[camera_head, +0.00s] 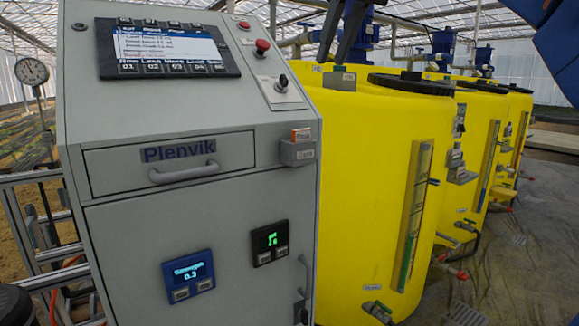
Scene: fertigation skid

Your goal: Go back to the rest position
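My gripper (333,58) shows at the top of the head view, to the right of the grey control cabinet (140,230). Its two dark fingers point down with a gap between them, and I see nothing held there. The upper part of the gripper is cut off by the top edge. It appears in front of the nearest yellow tank (370,170); I cannot tell its distance from the tank. A blue part of my arm fills the top right corner.
The cabinet has a screen (165,47), a red button (262,46), a key switch (281,84), a drawer handle (184,172) and a blue strength display (188,275). A pressure gauge (32,71) stands left. Several yellow tanks line the right.

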